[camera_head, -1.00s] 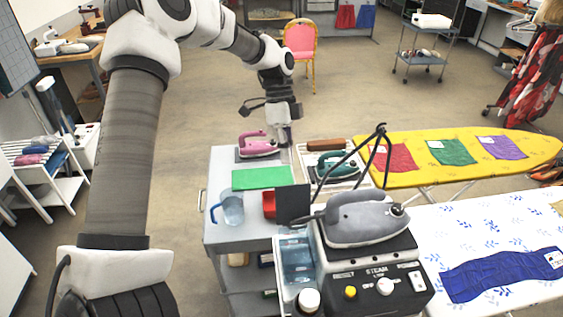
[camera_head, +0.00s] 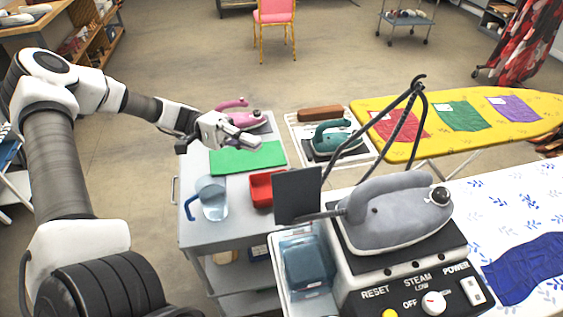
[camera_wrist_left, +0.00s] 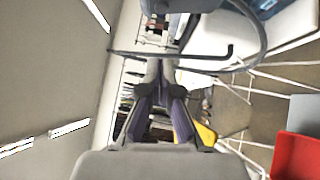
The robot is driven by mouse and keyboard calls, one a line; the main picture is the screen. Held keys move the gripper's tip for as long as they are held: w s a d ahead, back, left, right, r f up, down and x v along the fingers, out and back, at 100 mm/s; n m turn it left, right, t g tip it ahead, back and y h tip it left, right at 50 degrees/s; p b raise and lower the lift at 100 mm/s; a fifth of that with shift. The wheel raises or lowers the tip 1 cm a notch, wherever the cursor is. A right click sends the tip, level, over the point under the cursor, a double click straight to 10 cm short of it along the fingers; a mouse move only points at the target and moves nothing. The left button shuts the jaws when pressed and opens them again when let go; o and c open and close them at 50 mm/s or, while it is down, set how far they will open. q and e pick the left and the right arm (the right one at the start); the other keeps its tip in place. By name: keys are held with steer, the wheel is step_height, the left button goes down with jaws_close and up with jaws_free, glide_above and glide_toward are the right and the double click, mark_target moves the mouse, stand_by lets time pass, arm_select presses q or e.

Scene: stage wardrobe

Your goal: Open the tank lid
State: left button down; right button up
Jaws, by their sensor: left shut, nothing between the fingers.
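The steam station (camera_head: 405,275) stands at the lower right with a grey iron (camera_head: 400,212) resting on it. At its left side is a see-through bluish water tank (camera_head: 303,262) in a white surround. A dark square plate (camera_head: 298,195) stands upright just behind the tank; I cannot tell if it is the lid. My left gripper (camera_head: 252,143) is shut and empty, above the cart by the pink iron, pointing right and apart from the tank. Its closed fingers show in the left wrist view (camera_wrist_left: 160,72). My right gripper is not in view.
A grey cart (camera_head: 235,230) holds a pink iron (camera_head: 243,120), green cloth (camera_head: 225,157), clear jug (camera_head: 212,200) and red bin (camera_head: 262,176). Bent dark rods (camera_head: 385,125) rise behind the station. A teal iron (camera_head: 332,138) and yellow ironing board (camera_head: 400,110) lie beyond.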

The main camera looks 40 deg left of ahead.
mark_target(301, 174)
arm_select(q)
steer(key=s+d+r+p, duration=0.1)
steer(key=s+d+p, duration=0.1)
steer(key=d, duration=0.8)
steer(key=shift+r+p, duration=0.15)
steer(key=shift+p, duration=0.5)
steer(key=shift+w, duration=0.1)
steer(key=shift+s+d+r+m+y, duration=0.5)
steer(key=shift+s+d+r, duration=0.25)
steer(key=shift+d, duration=0.05)
steer(key=shift+w+f, duration=0.1)
steer(key=shift+w, duration=0.05)
steer(key=shift+w+a, duration=0.1)
steer(key=shift+a, duration=0.05)
